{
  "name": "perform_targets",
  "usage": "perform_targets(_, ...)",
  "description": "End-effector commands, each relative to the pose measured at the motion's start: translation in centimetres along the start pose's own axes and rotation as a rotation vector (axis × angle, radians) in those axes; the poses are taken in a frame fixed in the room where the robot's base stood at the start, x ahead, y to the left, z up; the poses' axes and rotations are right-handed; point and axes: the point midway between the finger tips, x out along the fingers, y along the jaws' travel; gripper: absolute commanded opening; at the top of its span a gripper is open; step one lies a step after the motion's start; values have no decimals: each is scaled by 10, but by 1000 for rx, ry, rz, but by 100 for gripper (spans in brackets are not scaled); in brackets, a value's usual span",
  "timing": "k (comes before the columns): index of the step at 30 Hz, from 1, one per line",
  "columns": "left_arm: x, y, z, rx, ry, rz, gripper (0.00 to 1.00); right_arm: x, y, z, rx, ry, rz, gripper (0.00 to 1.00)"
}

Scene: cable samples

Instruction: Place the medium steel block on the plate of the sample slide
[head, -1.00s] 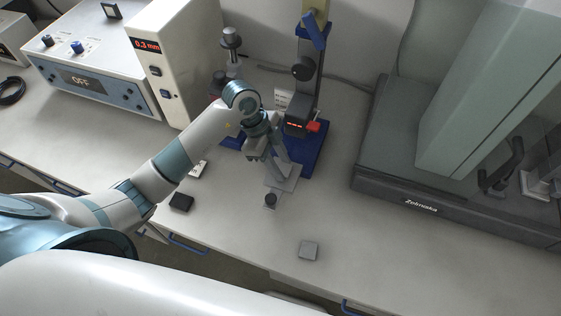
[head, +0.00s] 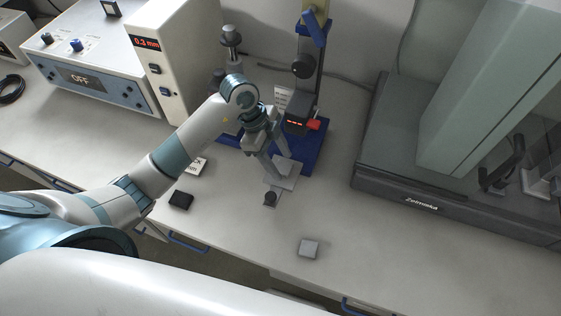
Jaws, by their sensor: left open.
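The sample slide has a light grey metal plate (head: 287,174) and a dark round knob (head: 270,198) at its front end. It lies at the foot of the blue stand. My left gripper (head: 277,162) is open, pointing down over or close to the back part of the plate; its fingers hide some of it. I cannot tell whether a block stands between or behind the fingers. A grey, steel-like block (head: 309,248) lies by itself on the bench, nearer the front edge and right of the slide. I cannot tell its size class. My right gripper is out of view.
A blue stand (head: 318,150) with a red-lit display rises behind the slide. A black block (head: 181,200) and a white label (head: 198,167) lie to the left. A large dark machine base (head: 400,200) stands at the right. The bench around the grey block is clear.

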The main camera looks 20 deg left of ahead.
Motion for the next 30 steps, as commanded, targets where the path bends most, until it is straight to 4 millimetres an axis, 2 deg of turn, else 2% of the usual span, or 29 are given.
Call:
perform_targets(18,-97,-1,1,1,-2,-3,53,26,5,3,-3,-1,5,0)
perform_targets(24,-109,0,0,0,-1,-1,53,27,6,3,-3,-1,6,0)
perform_targets(30,-110,0,0,0,0,0,53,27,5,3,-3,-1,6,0)
